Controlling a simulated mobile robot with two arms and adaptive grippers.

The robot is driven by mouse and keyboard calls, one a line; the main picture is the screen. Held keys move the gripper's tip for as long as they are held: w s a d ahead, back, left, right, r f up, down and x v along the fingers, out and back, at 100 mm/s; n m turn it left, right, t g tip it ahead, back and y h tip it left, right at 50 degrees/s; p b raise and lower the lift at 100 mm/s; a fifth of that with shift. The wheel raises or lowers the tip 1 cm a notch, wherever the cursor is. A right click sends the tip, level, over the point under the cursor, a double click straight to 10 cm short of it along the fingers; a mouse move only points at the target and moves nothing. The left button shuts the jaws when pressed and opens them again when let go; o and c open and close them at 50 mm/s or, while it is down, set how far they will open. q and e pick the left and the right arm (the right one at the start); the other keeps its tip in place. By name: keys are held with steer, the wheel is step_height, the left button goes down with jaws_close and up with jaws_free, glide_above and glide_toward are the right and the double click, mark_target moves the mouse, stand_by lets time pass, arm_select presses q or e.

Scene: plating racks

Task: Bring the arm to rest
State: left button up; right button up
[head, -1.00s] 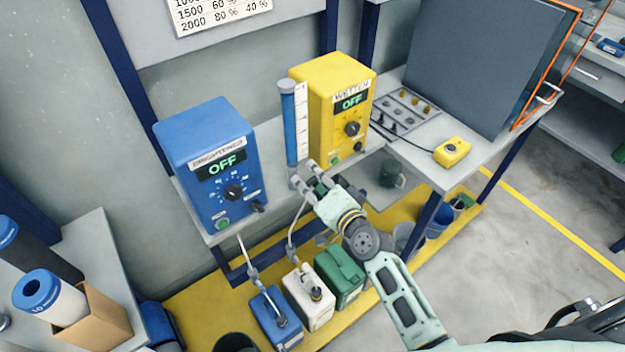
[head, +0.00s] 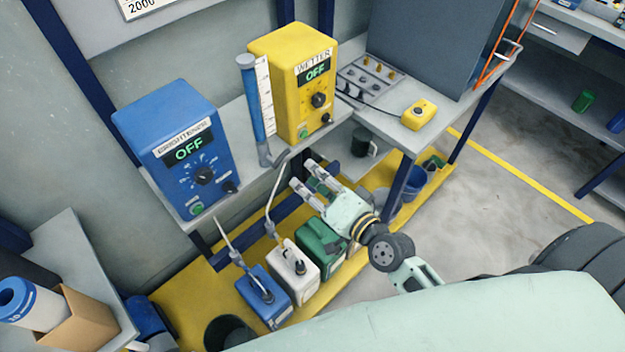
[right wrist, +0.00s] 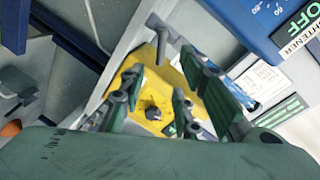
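My right gripper (head: 305,176) is in the middle of the head view, in front of the shelf edge and above the row of jugs. Its fingers are apart, with nothing visible between them; the right wrist view also shows the two fingers spread. The pale green right arm (head: 408,277) reaches in from the lower right. The blue tube (head: 257,100) with its grey lower fitting stands left of the gripper, apart from it. My left gripper is not in view.
The blue BRIGHTENER box (head: 165,150) and yellow WETTER box (head: 292,80) both read OFF. Below stand a blue jug (head: 262,297), white jug (head: 293,262) and green jug (head: 320,243) on the yellow platform (head: 180,290). The floor (head: 480,215) at right is clear.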

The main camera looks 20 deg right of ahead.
stand_by(0.4)
steer(key=s+d+f+n+g+h, duration=0.15)
steer(key=s+f, duration=0.25)
steer(key=f, duration=0.6)
steer(key=s+f+n+g, duration=0.1)
steer(key=s+f+g, duration=0.2)
steer(key=f, duration=0.7)
steer(key=s+d+f+n+g+h, duration=0.15)
steer(key=s+f, duration=0.25)
steer(key=f, duration=0.6)
steer(key=s+d+f+n+g, duration=0.1)
steer(key=s+f+n+g, duration=0.1)
steer(key=s+f, duration=0.4)
steer(key=s+d+f+n+g+h, duration=0.1)
steer(key=s+f+n+g, duration=0.2)
steer(key=s, duration=1)
steer(key=s+d+f+n+g, duration=0.1)
steer(key=s+f+n+g, duration=0.1)
steer(key=s+f, duration=0.7)
steer(key=shift+s+f+g+h, duration=0.15)
steer(key=shift+s+g+h, duration=0.2)
steer(key=shift+g, duration=0.35)
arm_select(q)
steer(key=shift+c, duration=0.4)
